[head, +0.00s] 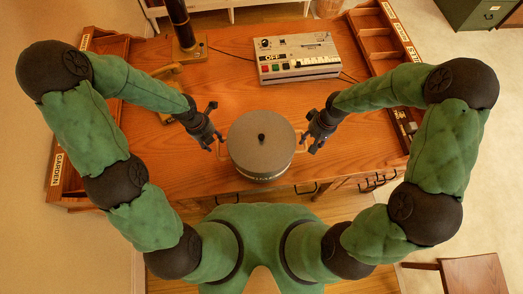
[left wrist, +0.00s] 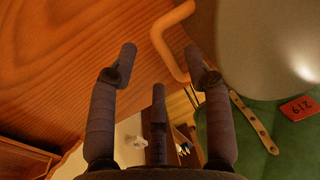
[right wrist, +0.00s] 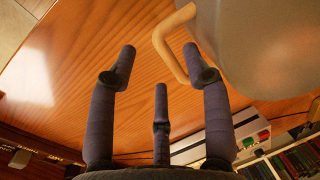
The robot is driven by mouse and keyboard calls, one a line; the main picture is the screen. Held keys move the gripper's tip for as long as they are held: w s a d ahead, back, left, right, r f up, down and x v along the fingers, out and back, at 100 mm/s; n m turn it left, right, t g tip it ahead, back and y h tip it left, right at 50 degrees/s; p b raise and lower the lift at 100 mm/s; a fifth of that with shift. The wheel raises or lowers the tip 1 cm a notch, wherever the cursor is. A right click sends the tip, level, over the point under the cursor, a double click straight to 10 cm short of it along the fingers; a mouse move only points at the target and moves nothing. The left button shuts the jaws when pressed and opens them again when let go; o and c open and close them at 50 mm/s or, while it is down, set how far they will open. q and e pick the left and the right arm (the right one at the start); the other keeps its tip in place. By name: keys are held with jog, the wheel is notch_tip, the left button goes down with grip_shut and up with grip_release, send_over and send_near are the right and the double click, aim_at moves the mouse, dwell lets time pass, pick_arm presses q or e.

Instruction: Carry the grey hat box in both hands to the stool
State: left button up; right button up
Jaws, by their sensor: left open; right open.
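The grey hat box (head: 262,158), round with a dark knob on its lid, stands upright on the wooden desk near its front edge. It has a tan handle on each side. My left gripper (head: 215,128) is open beside the left handle (left wrist: 168,42), which shows between its fingertips in the left wrist view. My right gripper (head: 319,130) is open beside the right handle (right wrist: 170,45), which shows between its fingertips in the right wrist view. Neither gripper is closed on a handle. A brown wooden seat (head: 474,276), seemingly the stool, is partly in view at the lower right.
A grey device with coloured buttons (head: 298,58) sits at the back of the desk (head: 225,78). A brass-based dark post (head: 186,45) stands at the back left. Wooden compartment trays (head: 377,42) line the sides. Pale floor (head: 470,190) is clear at the right.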

aim_at(306, 146)
pick_arm(q)
jog(key=shift+w+d+f, duration=0.1)
jog(key=shift+d+f, duration=0.15)
jog(key=shift+f, duration=1.05)
jog(key=shift+d+f, duration=0.2)
jog(key=shift+f, duration=1.1)
pick_arm(e)
jog(key=shift+a+f, duration=0.25)
jog(key=shift+f, duration=1.1)
jog(key=shift+a+f, duration=0.2)
jog(key=shift+f, duration=1.1)
jog(key=shift+s, duration=0.1)
pick_arm(q)
grip_shut()
pick_arm(e)
grip_shut()
